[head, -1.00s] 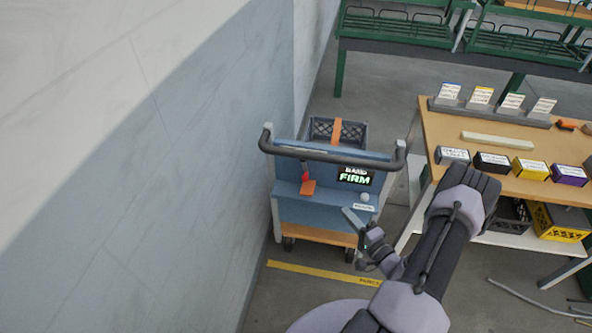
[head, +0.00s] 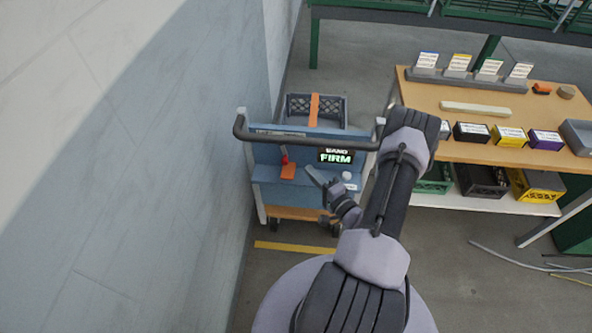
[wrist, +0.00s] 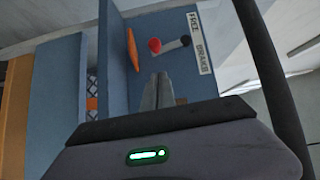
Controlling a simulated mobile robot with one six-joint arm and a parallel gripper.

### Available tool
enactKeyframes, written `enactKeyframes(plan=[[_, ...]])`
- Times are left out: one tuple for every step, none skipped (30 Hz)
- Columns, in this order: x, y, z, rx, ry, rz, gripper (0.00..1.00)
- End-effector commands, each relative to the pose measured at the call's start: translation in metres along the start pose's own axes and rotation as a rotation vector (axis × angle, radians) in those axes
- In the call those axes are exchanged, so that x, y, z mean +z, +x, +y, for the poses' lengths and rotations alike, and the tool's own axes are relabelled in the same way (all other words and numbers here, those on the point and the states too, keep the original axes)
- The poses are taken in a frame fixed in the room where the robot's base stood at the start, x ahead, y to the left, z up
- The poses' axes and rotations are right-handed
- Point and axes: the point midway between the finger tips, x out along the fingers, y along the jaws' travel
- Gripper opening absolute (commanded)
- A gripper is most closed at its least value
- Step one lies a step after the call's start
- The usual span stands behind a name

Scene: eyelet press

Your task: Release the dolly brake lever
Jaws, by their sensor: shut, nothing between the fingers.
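The blue dolly (head: 305,194) stands by the wall with a dark push handle. My gripper (head: 312,172) is shut and empty, right of the lever in the head view. In the wrist view my gripper's fingertips (wrist: 161,77) are just below the knob, apparently apart from it.
The push handle (head: 300,147) arches close to my gripper. The wall (head: 170,180) is close on the left; a workbench (head: 450,95) with boxes stands right.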

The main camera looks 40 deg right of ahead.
Motion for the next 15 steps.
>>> enactKeyframes(plan=[[0.001,0.011,0.002,-0.001,-0.004,-0.005,0.0],[0.001,0.017,0.002,-0.002,-0.003,-0.004,0.0],[0.003,0.024,0.002,-0.002,-0.002,-0.003,0.0],[0.008,0.028,0.002,-0.001,0.0,-0.005,0.0],[0.012,0.031,0.002,0.0,0.001,-0.003,0.0],[0.016,0.035,0.002,-0.001,0.001,-0.003,0.0],[0.019,0.038,0.002,0.0,0.0,-0.003,0.0],[0.021,0.04,0.002,0.0,-0.001,-0.002,0.0],[0.023,0.043,0.001,-0.001,0.0,-0.002,0.0],[0.025,0.044,0.001,-0.001,0.0,-0.002,0.0],[0.026,0.046,0.001,0.0,0.0,-0.001,0.0],[0.027,0.047,0.001,0.0,0.0,0.001,0.0],[0.028,0.047,0.0,0.0,0.0,0.001,0.0],[0.028,0.047,0.0,0.0,0.0,0.001,0.0],[0.028,0.048,0.0,0.0,0.0,0.001,0.0]])
